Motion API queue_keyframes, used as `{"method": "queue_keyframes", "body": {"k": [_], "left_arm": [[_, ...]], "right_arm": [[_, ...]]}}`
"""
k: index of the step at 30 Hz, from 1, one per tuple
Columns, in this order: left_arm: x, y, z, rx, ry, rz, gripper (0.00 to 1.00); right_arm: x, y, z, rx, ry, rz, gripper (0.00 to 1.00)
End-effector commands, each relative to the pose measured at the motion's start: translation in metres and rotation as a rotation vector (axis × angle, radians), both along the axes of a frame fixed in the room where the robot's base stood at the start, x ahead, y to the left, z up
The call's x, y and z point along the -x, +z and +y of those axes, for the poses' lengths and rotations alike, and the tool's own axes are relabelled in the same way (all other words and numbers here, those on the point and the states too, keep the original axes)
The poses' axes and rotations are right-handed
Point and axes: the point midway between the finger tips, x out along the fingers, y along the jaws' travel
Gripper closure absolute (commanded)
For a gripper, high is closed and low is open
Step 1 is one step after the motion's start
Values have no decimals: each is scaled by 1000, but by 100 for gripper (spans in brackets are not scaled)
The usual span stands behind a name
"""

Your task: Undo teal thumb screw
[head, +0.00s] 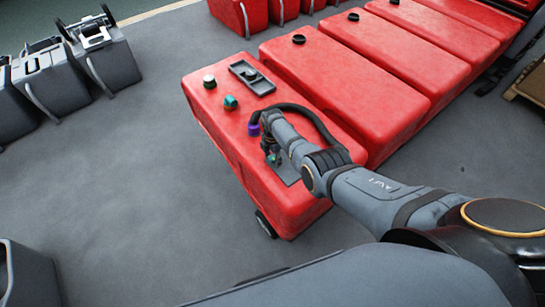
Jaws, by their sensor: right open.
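The teal thumb screw (230,103) stands on top of the nearest red tank (225,135), between a pale-topped knob (209,82) and a purple knob (254,130). A small orange-brown patch shows beside its teal part. My right gripper (272,158) is open, low over the same tank's top, nearer the camera than the purple knob and apart from the teal screw. Its fingers are small and dark here, and what lies right under them is partly hidden. My left gripper is not in view.
A dark recessed plate (252,77) lies beside the knobs. A black hose (308,115) arches over the tank by my right wrist. More red tanks (340,85) stand close behind to the right. Grey tanks (105,62) stand at the left. Grey floor (130,190) is clear at left.

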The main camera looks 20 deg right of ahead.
Motion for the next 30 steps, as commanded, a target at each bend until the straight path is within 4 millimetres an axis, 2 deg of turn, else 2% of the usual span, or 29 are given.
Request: {"method": "queue_keyframes", "body": {"k": [8,13,21,25,30], "left_arm": [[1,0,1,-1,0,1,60],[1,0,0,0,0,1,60],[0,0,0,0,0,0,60],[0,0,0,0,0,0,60],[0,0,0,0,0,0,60]], "right_arm": [[-3,11,0,0,0,-5,48],[-2,36,0,-1,0,-7,48],[-1,97,0,0,-1,-3,48],[-1,114,0,0,0,-1,48],[-1,120,0,0,0,0,48]]}}
